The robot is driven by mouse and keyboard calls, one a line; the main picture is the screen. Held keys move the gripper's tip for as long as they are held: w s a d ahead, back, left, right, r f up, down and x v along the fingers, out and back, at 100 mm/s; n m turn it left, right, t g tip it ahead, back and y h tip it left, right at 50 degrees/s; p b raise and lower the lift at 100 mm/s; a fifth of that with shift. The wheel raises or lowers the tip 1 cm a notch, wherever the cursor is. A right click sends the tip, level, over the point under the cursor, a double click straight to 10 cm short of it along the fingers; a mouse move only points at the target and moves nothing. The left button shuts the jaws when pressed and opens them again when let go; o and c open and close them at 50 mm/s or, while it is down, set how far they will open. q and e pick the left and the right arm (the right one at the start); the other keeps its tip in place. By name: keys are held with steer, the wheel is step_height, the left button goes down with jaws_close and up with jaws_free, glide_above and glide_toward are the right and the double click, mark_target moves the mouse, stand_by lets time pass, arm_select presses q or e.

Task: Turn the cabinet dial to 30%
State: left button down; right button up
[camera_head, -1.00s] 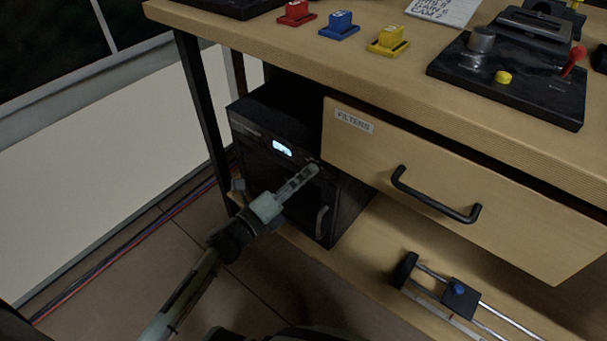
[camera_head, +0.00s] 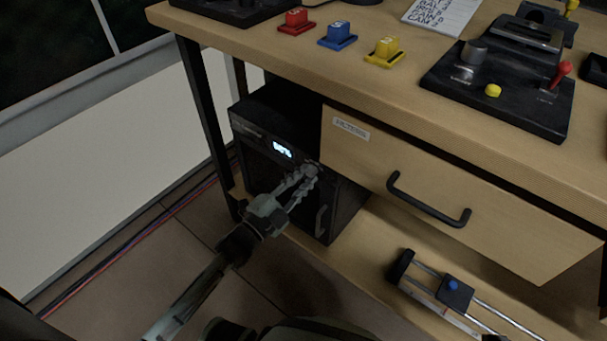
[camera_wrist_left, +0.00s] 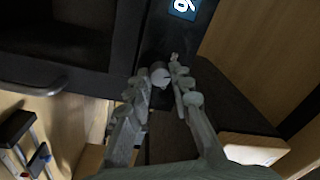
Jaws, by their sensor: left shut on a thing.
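The black cabinet (camera_head: 258,135) stands under the bench, with a small lit display (camera_head: 283,150) whose reading I cannot make out. In the left wrist view, a corner of the display (camera_wrist_left: 184,8) shows one character, cut off by the frame edge. The round grey dial (camera_wrist_left: 160,76) sits between the fingertips there. My left gripper (camera_head: 307,173) reaches the cabinet front just right of the display and is shut on the dial, its two fingers (camera_wrist_left: 158,78) on either side of it. In the head view the fingers mostly cover the dial. My right gripper is not in view.
A drawer labelled FILTERS (camera_head: 440,190) with a black handle (camera_head: 428,200) is right of the cabinet. A rail device (camera_head: 450,292) lies on the lower shelf. Red (camera_head: 296,21), blue (camera_head: 337,35) and yellow (camera_head: 384,51) blocks and a black control panel (camera_head: 500,95) are on the benchtop.

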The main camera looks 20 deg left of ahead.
arm_select(q)
steer(key=n+p, duration=0.1)
steer(key=n, duration=0.2)
steer(key=shift+r, duration=0.1)
steer(key=shift+n+y+p, duration=0.3)
steer(key=shift+n+p, duration=0.35)
steer(key=shift+n, duration=1.45)
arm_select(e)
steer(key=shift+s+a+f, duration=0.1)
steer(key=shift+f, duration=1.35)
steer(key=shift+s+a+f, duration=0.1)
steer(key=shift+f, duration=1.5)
arm_select(q)
steer(key=c, duration=1.3)
jaws_free()
steer(key=shift+c, duration=0.2)
steer(key=shift+s, duration=0.1)
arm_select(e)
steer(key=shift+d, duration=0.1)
arm_select(q)
steer(key=v, duration=1.2)
steer(key=shift+f, duration=0.2)
steer(key=shift+d, duration=0.1)
